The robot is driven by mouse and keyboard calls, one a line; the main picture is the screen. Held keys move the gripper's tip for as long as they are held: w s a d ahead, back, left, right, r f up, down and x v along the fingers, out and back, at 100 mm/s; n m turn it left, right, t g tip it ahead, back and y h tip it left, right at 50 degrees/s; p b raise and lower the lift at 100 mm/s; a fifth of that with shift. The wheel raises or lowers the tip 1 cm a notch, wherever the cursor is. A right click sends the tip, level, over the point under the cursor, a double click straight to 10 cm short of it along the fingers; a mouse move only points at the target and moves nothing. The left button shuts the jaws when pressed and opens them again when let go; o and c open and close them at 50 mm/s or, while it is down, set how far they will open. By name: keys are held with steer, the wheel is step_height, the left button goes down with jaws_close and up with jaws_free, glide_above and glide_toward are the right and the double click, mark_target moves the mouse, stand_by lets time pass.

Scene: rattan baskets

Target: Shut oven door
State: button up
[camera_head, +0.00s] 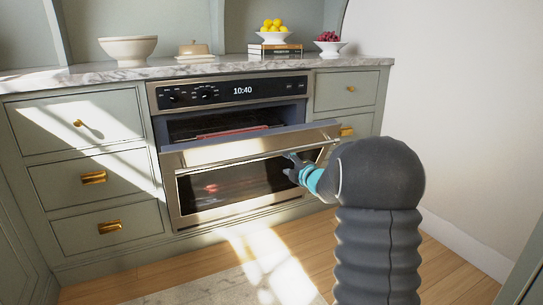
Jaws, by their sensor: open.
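The oven (228,93) is built into the green cabinets, with a black panel and a clock display above its cavity. Its door (240,190) is partly open, with its top edge tilted out from the frame. The dark cavity (215,125) and a reddish item inside show through the gap above the door. My gripper (291,164) is open and empty, at the front of the door toward its right side, just below the top edge. I cannot tell whether it touches the door. My dark arm hides part of the area to the right of the oven.
Drawers with brass pulls flank the oven. The marble counter (350,63) above holds a bowl (128,50), a covered dish (194,49), lemons on a stand over books (275,49), and a bowl of red fruit (328,45). A rug (235,285) lies on clear wooden floor in front.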

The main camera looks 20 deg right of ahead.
mark_target(273, 155)
steer(key=w, duration=0.4)
steer(key=w+a+f, duration=0.1)
steer(key=w, duration=0.8)
steer(key=shift+w+a+f+p, duration=0.2)
steer(key=shift+a+f+p, duration=0.1)
steer(key=shift+f+p, duration=0.1)
jaws_close()
